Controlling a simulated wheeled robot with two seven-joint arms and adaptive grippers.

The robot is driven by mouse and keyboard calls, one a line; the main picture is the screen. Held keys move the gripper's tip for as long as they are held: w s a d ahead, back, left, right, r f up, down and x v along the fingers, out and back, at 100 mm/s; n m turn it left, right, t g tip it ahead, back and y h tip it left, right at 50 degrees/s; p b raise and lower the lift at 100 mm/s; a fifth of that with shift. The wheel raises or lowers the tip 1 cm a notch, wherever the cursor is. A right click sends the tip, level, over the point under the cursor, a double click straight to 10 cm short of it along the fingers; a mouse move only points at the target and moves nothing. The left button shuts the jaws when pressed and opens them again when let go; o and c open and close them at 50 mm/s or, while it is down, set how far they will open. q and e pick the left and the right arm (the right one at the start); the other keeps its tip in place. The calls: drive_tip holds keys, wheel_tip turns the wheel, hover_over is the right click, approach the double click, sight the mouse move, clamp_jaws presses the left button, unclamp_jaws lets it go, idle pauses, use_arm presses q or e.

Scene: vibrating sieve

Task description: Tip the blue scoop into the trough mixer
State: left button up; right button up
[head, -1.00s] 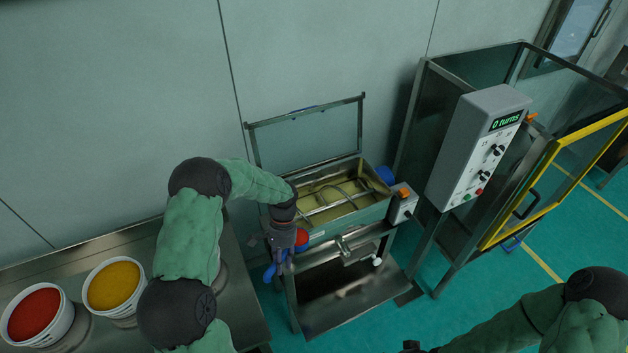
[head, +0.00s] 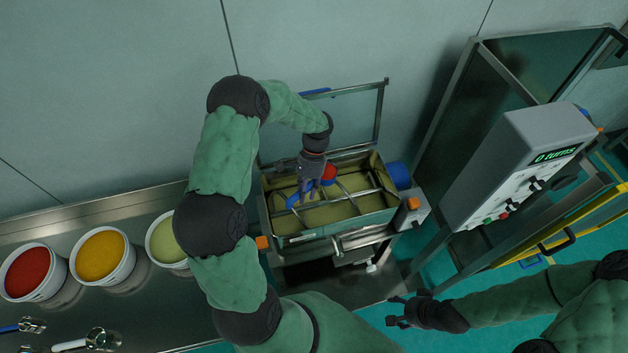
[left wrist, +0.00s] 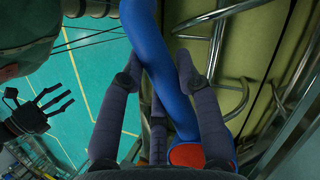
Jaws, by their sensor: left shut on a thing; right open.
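My left gripper (head: 309,190) is shut on the blue scoop (head: 297,197) above the open trough mixer (head: 335,228). In the left wrist view the scoop's blue handle (left wrist: 150,55) runs between the fingers. Its round end shows a red surface (left wrist: 187,155), also visible beside the gripper in the head view. I cannot tell whether the scoop is tilted. The mixer's metal stirring bars and yellowish interior show below; the gripper hides part of them. My right gripper (head: 404,311) is open and empty at the lower right, away from the mixer.
The mixer's raised lid (head: 345,112) stands behind it. A control box (head: 520,165) reading "0 turns" and a framed enclosure are at the right. Tubs of red (head: 28,271), orange (head: 100,255) and pale green (head: 165,240) material stand on the left bench.

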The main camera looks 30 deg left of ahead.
use_arm(q)
drive_tip(key=shift+s, duration=0.2)
drive_tip(key=shift+f+y+b, duration=0.15)
drive_tip(key=shift+y+b, duration=0.25)
drive_tip(key=shift+b, duration=0.1)
drive_tip(key=shift+w+f+t+y+b, duration=0.2)
drive_tip(key=shift+t+y+b, duration=0.2)
drive_tip(key=shift+y+b, duration=0.5)
drive_tip(key=y+b, duration=0.1)
drive_tip(key=b, duration=0.1)
drive_tip(key=n+y+b, duration=0.1)
drive_tip(key=y+b, duration=0.1)
drive_tip(key=b, duration=0.1)
drive_tip(key=shift+s+f+t+y, duration=0.1)
drive_tip(key=shift+f+t+y, duration=0.2)
drive_tip(key=shift+t, duration=0.1)
drive_tip(key=y+b, duration=0.2)
drive_tip(key=shift+f+n+b, duration=0.3)
drive_tip(key=shift+n+b, duration=0.1)
drive_tip(key=shift+s+d+f+n+t+y+b, duration=0.15)
drive_tip(key=shift+d+f+n+y+b, duration=0.15)
drive_tip(key=shift+y+b, duration=1.25)
drive_tip(key=shift+w+d+f+n+t+y+b, duration=0.25)
drive_tip(key=shift+y+b, duration=0.75)
drive_tip(key=shift+b, duration=1)
drive_tip(key=shift+s+d+f+n+y+b, duration=0.1)
drive_tip(key=shift+s+f+n+y+b, duration=0.25)
drive_tip(key=shift+y+b, duration=1.2)
drive_tip(key=shift+r+h, duration=0.1)
drive_tip(key=shift+h, duration=0.2)
